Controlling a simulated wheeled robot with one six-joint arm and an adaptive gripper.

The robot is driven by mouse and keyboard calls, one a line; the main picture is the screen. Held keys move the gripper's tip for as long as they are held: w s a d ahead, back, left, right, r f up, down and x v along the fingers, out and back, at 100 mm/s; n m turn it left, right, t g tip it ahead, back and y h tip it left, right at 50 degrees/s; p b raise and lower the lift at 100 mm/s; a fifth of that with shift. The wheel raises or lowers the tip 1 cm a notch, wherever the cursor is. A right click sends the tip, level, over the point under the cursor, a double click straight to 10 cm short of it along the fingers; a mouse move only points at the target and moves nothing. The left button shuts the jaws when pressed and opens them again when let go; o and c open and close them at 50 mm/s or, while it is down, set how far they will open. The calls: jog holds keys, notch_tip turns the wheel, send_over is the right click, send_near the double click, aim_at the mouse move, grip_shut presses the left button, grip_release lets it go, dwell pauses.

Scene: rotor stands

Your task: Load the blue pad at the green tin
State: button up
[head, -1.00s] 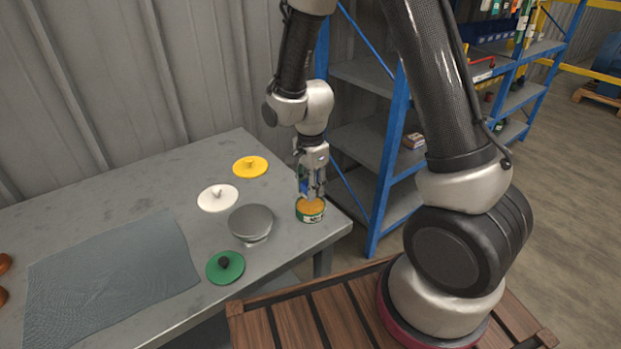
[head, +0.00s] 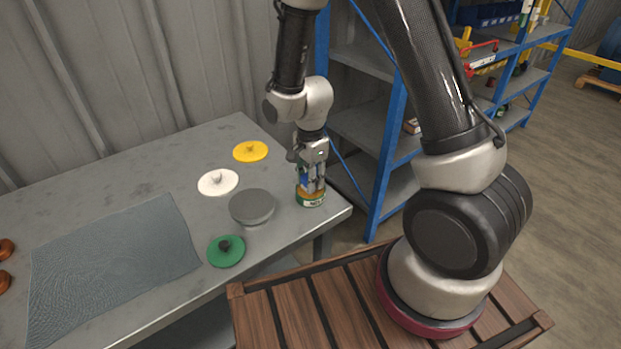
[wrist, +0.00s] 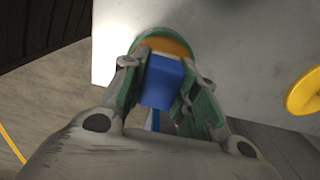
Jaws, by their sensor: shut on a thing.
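The green tin (head: 312,202) stands near the table's right corner in the head view, with orange contents. It also shows at the top of the wrist view, where the orange surface (wrist: 168,46) lies inside its rim. My gripper (head: 311,187) points down right over the tin in the head view. In the wrist view my gripper (wrist: 160,85) is shut on the blue pad (wrist: 162,82), a blue block between its two fingers. The pad's blue also shows between the fingers in the head view. The pad's far end is hidden, so I cannot tell whether it touches the orange surface.
A round grey disc (head: 252,207) is left of the tin. Green (head: 226,252), white (head: 217,182) and yellow (head: 250,151) knobbed discs lie around it. A grey mat (head: 115,265) covers the table's left part. Blue-framed shelving (head: 385,150) stands behind the right corner.

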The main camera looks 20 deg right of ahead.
jog(key=shift+f, duration=0.55)
dwell(1.4)
jog(key=shift+r, duration=3.5)
